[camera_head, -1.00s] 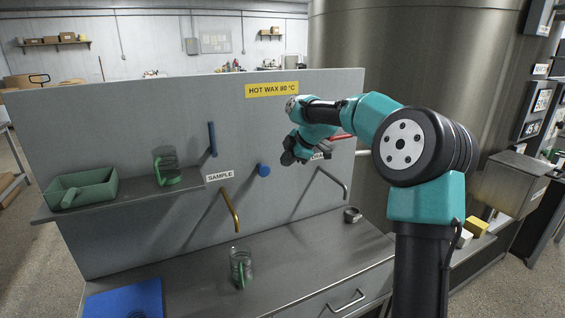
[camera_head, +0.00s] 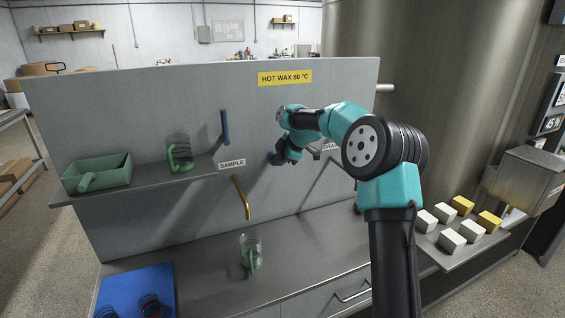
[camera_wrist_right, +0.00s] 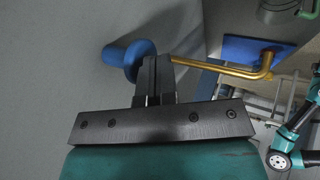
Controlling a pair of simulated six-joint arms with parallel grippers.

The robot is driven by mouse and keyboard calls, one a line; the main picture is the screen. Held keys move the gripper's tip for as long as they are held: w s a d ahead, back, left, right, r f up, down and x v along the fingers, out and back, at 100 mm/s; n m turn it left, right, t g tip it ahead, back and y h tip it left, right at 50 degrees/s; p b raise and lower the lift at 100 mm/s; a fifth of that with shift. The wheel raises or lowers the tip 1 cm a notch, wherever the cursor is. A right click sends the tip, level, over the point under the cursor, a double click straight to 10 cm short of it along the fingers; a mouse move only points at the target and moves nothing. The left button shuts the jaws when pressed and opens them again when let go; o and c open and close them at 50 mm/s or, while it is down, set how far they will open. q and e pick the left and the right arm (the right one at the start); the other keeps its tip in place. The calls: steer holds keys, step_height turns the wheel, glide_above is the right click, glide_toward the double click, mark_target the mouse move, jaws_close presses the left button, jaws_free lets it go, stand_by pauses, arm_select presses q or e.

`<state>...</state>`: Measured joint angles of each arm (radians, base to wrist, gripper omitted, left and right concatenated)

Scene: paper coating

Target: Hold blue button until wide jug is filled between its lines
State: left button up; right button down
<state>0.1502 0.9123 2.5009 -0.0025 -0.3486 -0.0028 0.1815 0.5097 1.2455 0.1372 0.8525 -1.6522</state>
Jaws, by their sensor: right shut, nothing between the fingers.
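My right gripper (camera_head: 279,160) is shut and empty, at the blue button (camera_head: 272,158) on the grey panel. In the right wrist view its fingertips (camera_wrist_right: 155,62) overlap the face of the round blue button (camera_wrist_right: 139,58); I cannot tell whether it is pressed in. A clear jug with a green handle (camera_head: 249,252) stands upright on the counter below the brass spout (camera_head: 241,198). Another clear, green-handled jug (camera_head: 178,150) stands on the shelf. The fill level and lines are too small to read. My left gripper is not clearly visible.
A green bin (camera_head: 97,174) stands on the shelf (camera_head: 140,180). A blue bar (camera_head: 225,127) projects from the panel above the spout. A blue mat (camera_head: 135,285) lies front left with dark shapes on it. White and yellow blocks (camera_head: 450,240) lie at right.

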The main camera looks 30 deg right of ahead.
stand_by(0.3)
steer(key=shift+w+d, duration=0.15)
steer(key=shift+w, duration=0.75)
steer(key=shift+r, duration=0.1)
stand_by(6.7)
